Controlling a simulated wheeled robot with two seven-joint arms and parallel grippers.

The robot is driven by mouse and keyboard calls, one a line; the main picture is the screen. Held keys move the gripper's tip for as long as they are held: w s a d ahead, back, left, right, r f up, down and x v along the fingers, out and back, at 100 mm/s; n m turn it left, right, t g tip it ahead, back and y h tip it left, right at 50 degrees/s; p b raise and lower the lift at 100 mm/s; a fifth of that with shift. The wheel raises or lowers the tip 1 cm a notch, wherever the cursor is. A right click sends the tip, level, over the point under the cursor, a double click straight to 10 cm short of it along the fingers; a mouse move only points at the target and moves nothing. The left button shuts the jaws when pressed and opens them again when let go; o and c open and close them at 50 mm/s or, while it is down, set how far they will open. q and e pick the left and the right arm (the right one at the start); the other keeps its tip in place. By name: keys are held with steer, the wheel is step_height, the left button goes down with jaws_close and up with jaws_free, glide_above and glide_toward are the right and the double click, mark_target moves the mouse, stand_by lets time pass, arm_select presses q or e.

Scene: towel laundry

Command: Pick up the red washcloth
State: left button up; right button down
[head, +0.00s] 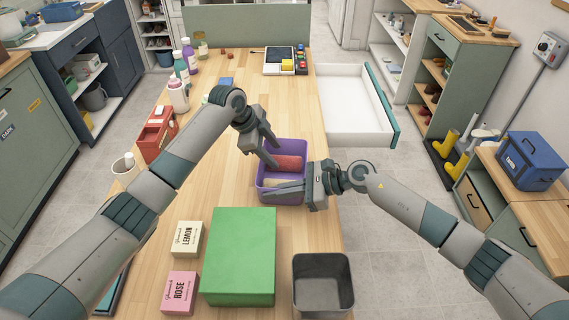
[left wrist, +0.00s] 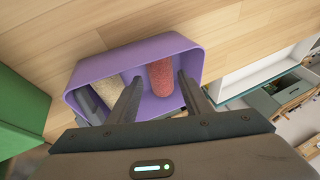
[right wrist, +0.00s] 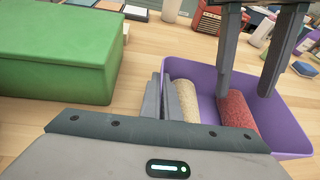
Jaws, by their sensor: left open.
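My left gripper (head: 270,155) is open above the bin. In the left wrist view the red roll appears between its fingertips (left wrist: 158,83), nearer the right one; nothing is held. My right gripper (head: 277,190) has its fingers close together with nothing visible between them, beside the beige roll at the bin's near side.
A green box (head: 240,256), soap boxes labelled LEMON (head: 187,239) and ROSE (head: 179,292), and a dark empty bin (head: 323,284) stand nearer me. The table beyond the purple bin is mostly clear.

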mark_target(281, 160)
arm_select(q)
steer(key=shift+d+x, duration=0.2)
steer(key=shift+x, duration=2.4)
steer(key=shift+r, duration=0.1)
steer(key=c, duration=0.7)
